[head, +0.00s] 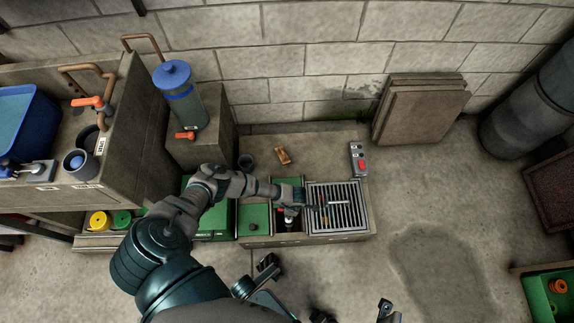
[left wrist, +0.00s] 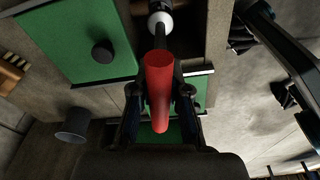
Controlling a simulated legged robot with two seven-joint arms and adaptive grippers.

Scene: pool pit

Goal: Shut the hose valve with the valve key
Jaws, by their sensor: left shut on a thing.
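My left gripper (head: 291,211) reaches over the pit box at the gap between a green lid and the grate. In the left wrist view the gripper (left wrist: 160,97) is shut on a red cylindrical handle (left wrist: 158,85), seemingly the valve key's. A dark shaft runs from the handle to a pale round end (left wrist: 159,20). I cannot tell whether the key sits on a valve. A dark opening (head: 287,225) lies under the gripper; the hose valve in it is not clearly seen.
The grate (head: 350,215) lies right of the opening and the green lid (head: 254,219) left of it. A control box with a red button (head: 361,160), a brush-like block (head: 283,156) and a dark cup (head: 246,161) stand behind.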

